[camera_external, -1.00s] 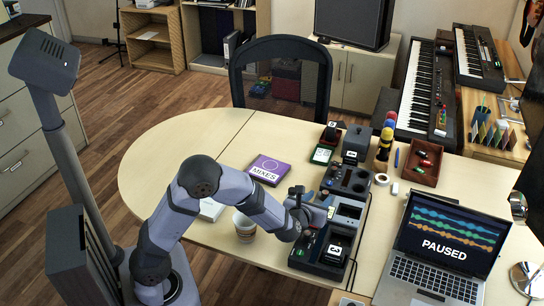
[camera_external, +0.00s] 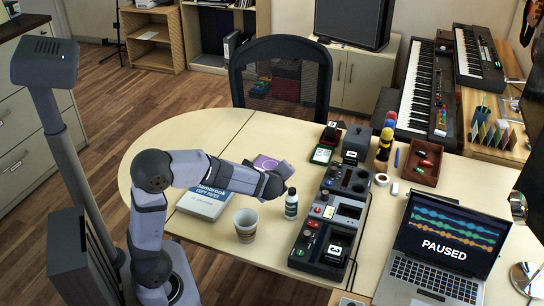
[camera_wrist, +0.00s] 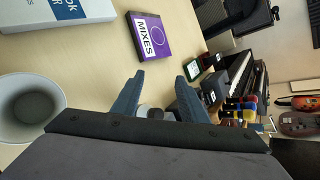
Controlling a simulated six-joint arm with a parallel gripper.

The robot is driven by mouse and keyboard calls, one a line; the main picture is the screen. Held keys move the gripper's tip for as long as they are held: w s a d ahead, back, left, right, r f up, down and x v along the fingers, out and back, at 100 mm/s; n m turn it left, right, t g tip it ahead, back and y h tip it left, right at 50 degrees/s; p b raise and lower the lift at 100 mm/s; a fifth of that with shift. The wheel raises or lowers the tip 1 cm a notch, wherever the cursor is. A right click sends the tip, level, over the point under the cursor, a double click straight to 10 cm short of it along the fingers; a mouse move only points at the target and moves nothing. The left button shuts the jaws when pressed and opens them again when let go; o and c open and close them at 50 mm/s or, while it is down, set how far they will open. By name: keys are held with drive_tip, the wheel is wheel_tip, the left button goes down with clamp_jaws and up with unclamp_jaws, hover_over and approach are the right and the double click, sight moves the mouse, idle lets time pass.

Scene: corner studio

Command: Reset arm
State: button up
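My gripper (camera_wrist: 160,92) shows in the wrist view with its two fingers spread apart and nothing between them. In the external view my gripper (camera_external: 285,172) is raised above the table, in front of the purple MIXES box (camera_external: 266,162), which it partly hides. In the wrist view the MIXES box (camera_wrist: 150,36) lies ahead of the fingers, apart from them. A small dark bottle (camera_external: 291,204) with a pale label stands just below my gripper in the picture.
A paper cup (camera_external: 246,225) and a blue-and-white copy paper pack (camera_external: 205,203) are on the table near my forearm. A dark control console (camera_external: 320,240) stands to the right. A laptop (camera_external: 440,250) is open farther right. The table's left end (camera_external: 150,140) is clear.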

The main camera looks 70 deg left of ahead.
drive_tip(key=s+d+f+n+h, duration=0.1)
drive_tip(key=s+d+f, duration=0.1)
drive_tip(key=d, duration=0.1)
drive_tip(key=s+d+f+n+g+h, duration=0.1)
drive_tip(key=d+f+n, duration=0.1)
drive_tip(key=d, duration=0.1)
drive_tip(key=s+d+f+n+g+h+b, duration=0.1)
drive_tip(key=s+d+f+h, duration=0.1)
drive_tip(key=d, duration=0.2)
drive_tip(key=shift+s+d+f+n, duration=0.1)
drive_tip(key=shift+s+n, duration=0.25)
drive_tip(key=shift+n, duration=0.05)
drive_tip(key=s+d+n+h, duration=0.1)
drive_tip(key=d, duration=0.2)
drive_tip(key=s+d+f+n+g+h, duration=0.1)
drive_tip(key=d, duration=0.2)
drive_tip(key=s+d+f+h, duration=0.1)
drive_tip(key=s+d+h, duration=0.1)
drive_tip(key=d, duration=0.2)
drive_tip(key=shift+f+n+g, duration=0.15)
drive_tip(key=shift+n+g, duration=0.15)
drive_tip(key=shift+n, duration=0.1)
drive_tip(key=s+f+n+g+h+p, duration=0.15)
drive_tip(key=s+f+n+p, duration=0.35)
drive_tip(key=s, duration=0.6)
wheel_tip(320, 180, up, 35)
drive_tip(key=n+p, duration=0.1)
drive_tip(key=p, duration=3.1)
drive_tip(key=shift+s+a+f+n, duration=0.2)
drive_tip(key=shift+a+n, duration=0.1)
